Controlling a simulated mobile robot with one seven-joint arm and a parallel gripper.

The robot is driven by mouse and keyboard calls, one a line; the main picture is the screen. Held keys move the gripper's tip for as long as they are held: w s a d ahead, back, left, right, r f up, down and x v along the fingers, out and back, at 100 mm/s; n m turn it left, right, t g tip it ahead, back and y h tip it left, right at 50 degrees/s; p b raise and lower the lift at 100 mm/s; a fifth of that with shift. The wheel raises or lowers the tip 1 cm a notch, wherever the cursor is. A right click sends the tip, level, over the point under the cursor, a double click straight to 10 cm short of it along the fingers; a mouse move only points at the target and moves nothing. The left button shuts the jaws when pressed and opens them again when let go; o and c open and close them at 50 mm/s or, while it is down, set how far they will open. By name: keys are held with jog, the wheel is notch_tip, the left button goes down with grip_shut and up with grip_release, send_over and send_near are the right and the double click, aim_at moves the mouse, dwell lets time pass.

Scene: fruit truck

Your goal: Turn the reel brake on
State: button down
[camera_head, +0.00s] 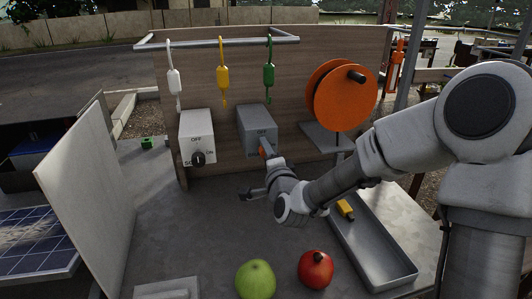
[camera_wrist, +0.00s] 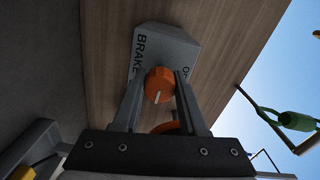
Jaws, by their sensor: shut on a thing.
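The reel brake is a grey box (camera_head: 256,122) on the wooden panel, with OFF lettering on its face in the head view. In the wrist view the box (camera_wrist: 165,42) shows the word BRAKE and part of another word. Its orange knob (camera_wrist: 160,80), with a white pointer line, sits between the two fingers of my gripper (camera_wrist: 159,88), which is shut on it. In the head view my gripper (camera_head: 268,151) reaches the lower front of the box and hides most of the knob. The orange reel (camera_head: 345,96) is to the right on the same panel.
A white switch box (camera_head: 198,138) with a black knob is left of the brake. White, yellow (camera_head: 223,78) and green (camera_head: 269,76) hangers hang above. A metal tray (camera_head: 385,262) lies right, with a green apple (camera_head: 256,280) and a red fruit (camera_head: 315,269) in front.

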dwell(0.4)
jog(key=shift+c, duration=2.3)
grip_release()
